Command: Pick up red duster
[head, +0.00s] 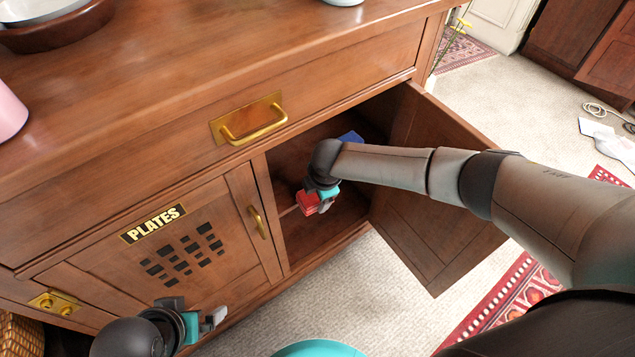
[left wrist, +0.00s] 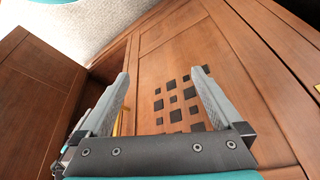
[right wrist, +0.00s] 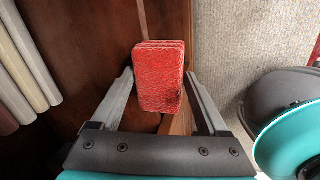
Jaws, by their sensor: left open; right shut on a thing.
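The red duster (head: 307,203) is a red block with a rough, fuzzy face. It shows inside the open right compartment of the wooden cabinet, near its front opening. My right gripper (head: 318,197) reaches into that compartment and is shut on the duster. In the right wrist view the duster (right wrist: 158,82) sits between the two fingers of my right gripper (right wrist: 160,78), its far end sticking out past the tips. My left gripper (head: 208,318) is open and empty in front of the closed PLATES door; its spread fingers (left wrist: 160,78) show in the left wrist view.
A blue thing (head: 350,137) lies deeper in the compartment. Pale upright things (right wrist: 25,60) show at the left of the right wrist view. A brass drawer handle (head: 252,122) juts out above the compartment.

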